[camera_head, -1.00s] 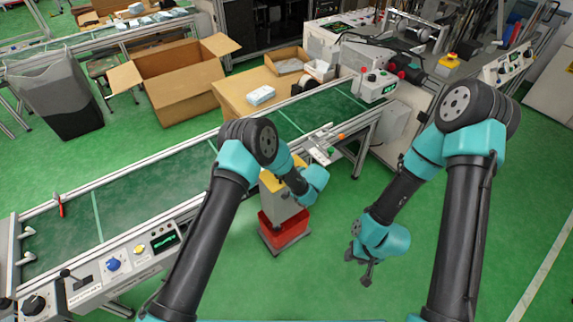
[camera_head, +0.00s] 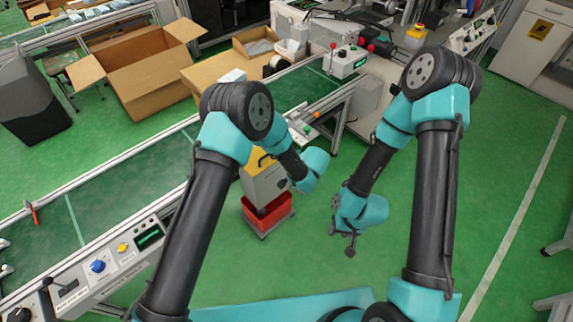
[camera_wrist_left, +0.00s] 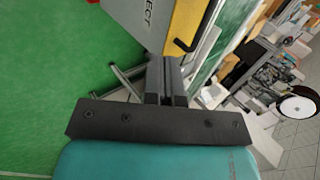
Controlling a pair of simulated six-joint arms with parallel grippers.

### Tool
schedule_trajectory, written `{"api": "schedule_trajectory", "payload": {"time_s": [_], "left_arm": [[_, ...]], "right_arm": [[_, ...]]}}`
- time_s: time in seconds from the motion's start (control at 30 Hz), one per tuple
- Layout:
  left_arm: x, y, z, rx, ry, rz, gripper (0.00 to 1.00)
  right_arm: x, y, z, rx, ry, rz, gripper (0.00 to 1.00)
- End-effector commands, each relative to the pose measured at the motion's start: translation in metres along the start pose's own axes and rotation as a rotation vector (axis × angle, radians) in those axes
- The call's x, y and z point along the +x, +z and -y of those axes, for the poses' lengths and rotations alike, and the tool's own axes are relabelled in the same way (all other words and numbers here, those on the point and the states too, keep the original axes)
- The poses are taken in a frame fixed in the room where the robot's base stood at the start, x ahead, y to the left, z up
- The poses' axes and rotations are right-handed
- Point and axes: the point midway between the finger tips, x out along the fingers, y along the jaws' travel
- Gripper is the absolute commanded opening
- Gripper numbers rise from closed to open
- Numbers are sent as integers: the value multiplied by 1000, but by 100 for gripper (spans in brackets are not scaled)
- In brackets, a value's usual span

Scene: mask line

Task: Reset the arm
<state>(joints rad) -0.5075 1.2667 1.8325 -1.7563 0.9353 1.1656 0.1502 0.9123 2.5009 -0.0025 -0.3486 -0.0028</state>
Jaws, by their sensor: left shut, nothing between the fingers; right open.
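My left arm (camera_head: 205,200) reaches forward from the left in the head view, with its teal wrist (camera_head: 312,168) beside the grey and yellow box. Its fingers are hidden there. In the left wrist view my left gripper (camera_wrist_left: 167,80) is shut and empty, with the dark fingers side by side. My right arm (camera_head: 435,190) bends down from the right. My right gripper (camera_head: 345,241) is open and empty, hanging over the green floor.
A grey and yellow box (camera_head: 263,186) stands over a red bin (camera_head: 276,211), close to the left wrist. A green conveyor (camera_head: 120,180) runs diagonally behind. A cardboard box (camera_head: 150,85) stands behind it. The green floor (camera_head: 480,170) at right is open.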

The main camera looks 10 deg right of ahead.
Motion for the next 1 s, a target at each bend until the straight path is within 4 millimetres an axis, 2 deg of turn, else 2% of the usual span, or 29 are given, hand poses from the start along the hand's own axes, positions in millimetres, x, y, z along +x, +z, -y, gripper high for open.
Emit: {"api": "schedule_trajectory", "payload": {"time_s": [0.37, 0.47, 0.57, 0.67, 0.8, 1.0], "left_arm": [[1, 1, 0, 0, 2, 2, 0], [6, 10, 0, -2, 30, 23, 0], [15, 32, -4, -8, 106, 72, 0], [28, 69, -11, -25, 236, 145, 0], [40, 133, -27, -85, 475, 240, 0], [38, 210, -49, -249, 788, 298, 0]], "right_arm": [[0, 0, 0, 0, 0, 0, 43], [0, 0, 0, 0, 0, 0, 43], [0, 0, 0, 0, 0, 0, 43], [0, 0, 0, 0, 0, 0, 43], [0, 0, 0, 0, 0, 0, 43], [0, 0, 0, 0, 0, 0, 43]]}}
